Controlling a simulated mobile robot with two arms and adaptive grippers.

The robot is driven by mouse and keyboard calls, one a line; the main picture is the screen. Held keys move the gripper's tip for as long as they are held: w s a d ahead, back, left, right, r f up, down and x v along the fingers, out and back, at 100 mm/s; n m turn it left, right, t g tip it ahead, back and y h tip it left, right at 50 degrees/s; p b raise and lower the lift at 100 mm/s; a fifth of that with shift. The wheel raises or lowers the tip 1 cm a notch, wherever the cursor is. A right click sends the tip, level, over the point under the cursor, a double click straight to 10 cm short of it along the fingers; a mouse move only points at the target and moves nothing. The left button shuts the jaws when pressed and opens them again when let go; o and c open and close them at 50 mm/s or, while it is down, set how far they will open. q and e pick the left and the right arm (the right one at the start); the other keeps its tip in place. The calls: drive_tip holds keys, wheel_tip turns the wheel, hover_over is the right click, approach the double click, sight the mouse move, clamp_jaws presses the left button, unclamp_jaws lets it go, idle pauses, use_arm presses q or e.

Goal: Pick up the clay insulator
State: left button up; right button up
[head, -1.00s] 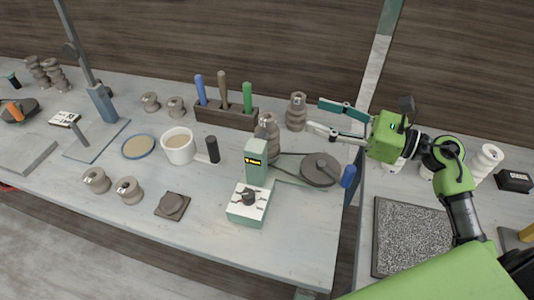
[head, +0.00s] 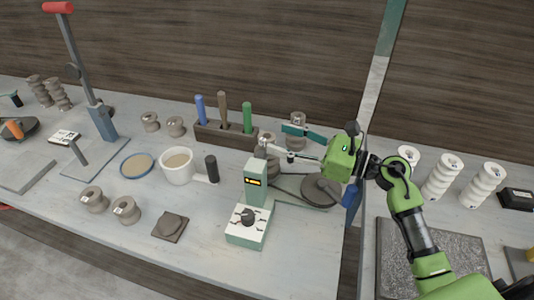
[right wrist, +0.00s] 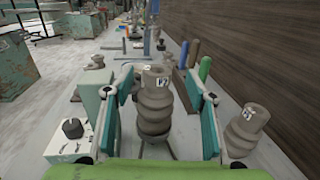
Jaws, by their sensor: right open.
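A grey-brown ribbed clay insulator (right wrist: 156,100) with a small white label stands upright between the spread fingers of my right gripper (right wrist: 158,78) in the right wrist view. The fingers flank it with visible space on both sides. In the head view it is partly hidden behind the green machine and the fingers (head: 273,139). A second similar tall insulator (head: 297,118) stands just behind the upper finger; the right wrist view shows it outside the right finger (right wrist: 243,130). My right gripper is open. My left gripper is out of view.
The green machine (head: 257,180) with its round wheel (head: 320,190) stands close to the gripper. A tool rack (head: 228,134), a white mug (head: 177,165) and short spools (head: 126,209) lie to the left. White insulators (head: 442,178) stand on the right table.

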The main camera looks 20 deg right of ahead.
sight(275, 139)
drive_tip(key=p+x, duration=0.2)
drive_tip(key=x, duration=0.1)
drive_tip(key=shift+w+a, duration=0.15)
drive_tip(key=shift+a, duration=0.25)
drive_tip(key=shift+w+a+f, duration=0.2)
drive_tip(key=shift+w+a, duration=0.15)
drive_tip(key=shift+a, duration=0.05)
clamp_jaws()
drive_tip(key=shift+d+r, duration=0.1)
